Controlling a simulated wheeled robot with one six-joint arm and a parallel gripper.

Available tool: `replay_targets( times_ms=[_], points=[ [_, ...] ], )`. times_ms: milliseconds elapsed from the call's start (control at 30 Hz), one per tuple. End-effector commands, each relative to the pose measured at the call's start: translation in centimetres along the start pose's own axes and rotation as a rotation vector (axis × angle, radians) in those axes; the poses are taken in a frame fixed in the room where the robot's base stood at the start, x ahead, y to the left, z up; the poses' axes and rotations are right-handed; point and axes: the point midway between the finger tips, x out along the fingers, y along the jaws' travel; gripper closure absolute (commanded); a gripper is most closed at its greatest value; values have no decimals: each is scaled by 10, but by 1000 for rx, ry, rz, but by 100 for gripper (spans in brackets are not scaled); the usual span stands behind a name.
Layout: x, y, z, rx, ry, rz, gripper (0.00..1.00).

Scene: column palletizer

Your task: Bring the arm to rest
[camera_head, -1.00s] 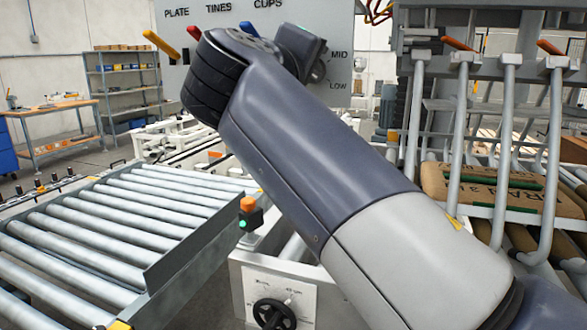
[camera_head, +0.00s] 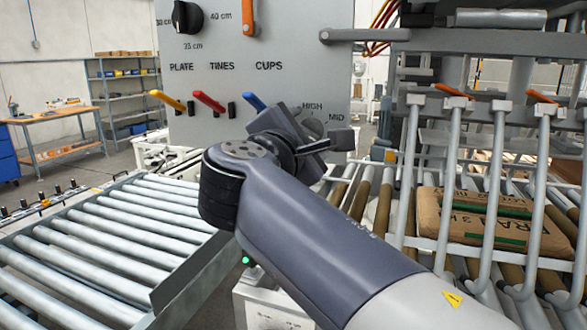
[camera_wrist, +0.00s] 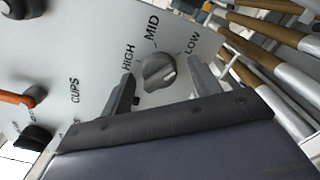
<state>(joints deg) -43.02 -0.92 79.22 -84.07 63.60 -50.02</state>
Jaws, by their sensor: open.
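My arm reaches across the middle of the head view, and my gripper (camera_head: 318,142) is at its far end in front of the grey control panel (camera_head: 270,38). In the wrist view my gripper (camera_wrist: 160,74) is open, with its two dark fingers apart. A grey rotary knob (camera_wrist: 160,72) marked HIGH, MID and LOW shows between the fingers. I cannot tell whether the fingers touch it. The knob (camera_head: 312,124) is partly hidden behind my gripper in the head view.
Yellow (camera_head: 167,101), red (camera_head: 208,101) and blue (camera_head: 254,102) levers stick out of the panel left of my gripper. A roller conveyor (camera_head: 110,240) lies at the left. Curved grey tines (camera_head: 492,200) and a brown sack (camera_head: 475,218) are at the right.

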Motion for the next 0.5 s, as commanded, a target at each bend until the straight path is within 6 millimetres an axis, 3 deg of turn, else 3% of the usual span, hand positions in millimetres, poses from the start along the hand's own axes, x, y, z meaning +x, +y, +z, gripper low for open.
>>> replay_targets(
  times_ms=[233,500],
  points=[
    [0,3,2,-226,0,0,41],
    [0,1,0,-340,0,1,41]
  ],
)
